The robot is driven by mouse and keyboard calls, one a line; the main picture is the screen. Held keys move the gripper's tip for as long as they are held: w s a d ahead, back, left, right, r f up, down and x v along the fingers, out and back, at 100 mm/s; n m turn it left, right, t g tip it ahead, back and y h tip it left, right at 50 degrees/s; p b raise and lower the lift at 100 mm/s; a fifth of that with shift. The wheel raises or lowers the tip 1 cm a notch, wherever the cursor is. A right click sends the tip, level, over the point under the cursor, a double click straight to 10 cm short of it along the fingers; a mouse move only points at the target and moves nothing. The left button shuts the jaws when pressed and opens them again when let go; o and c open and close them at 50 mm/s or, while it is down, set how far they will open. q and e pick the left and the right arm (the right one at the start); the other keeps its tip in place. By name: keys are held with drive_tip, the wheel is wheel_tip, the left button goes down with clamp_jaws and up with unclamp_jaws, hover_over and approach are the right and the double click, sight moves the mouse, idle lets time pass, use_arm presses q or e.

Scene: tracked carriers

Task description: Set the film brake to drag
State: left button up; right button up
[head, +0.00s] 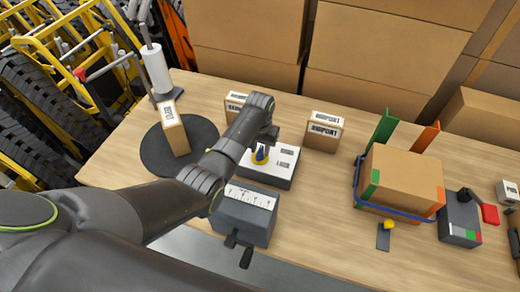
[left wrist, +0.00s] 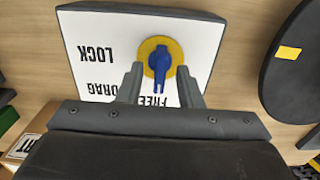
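The film brake is a white-topped box (head: 281,168) with a blue knob (head: 261,154) on a yellow disc. In the left wrist view its white plate (left wrist: 95,30) reads LOCK, DRAG and FREE upside down. There the blue pointer knob (left wrist: 160,62) has its narrow end toward FREE. My left gripper (head: 264,146) is over the box. In the left wrist view its two fingers (left wrist: 160,84) stand open, one on each side of the pointer, with a gap visible. Whether they reach down to knob height I cannot tell. My right gripper is not in view.
A grey box with a scale (head: 245,202) and crank stands in front of the brake. A black turntable (head: 152,153) with a carton is at the left. A large strapped carton (head: 403,178) is at the right. Small cartons (head: 323,133) stand behind.

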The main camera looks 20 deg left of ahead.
use_arm(q)
drive_tip(key=shift+f, duration=0.6)
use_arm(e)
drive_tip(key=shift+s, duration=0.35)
use_arm(q)
drive_tip(key=shift+c, duration=0.3)
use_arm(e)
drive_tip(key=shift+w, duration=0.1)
use_arm(q)
clamp_jaws()
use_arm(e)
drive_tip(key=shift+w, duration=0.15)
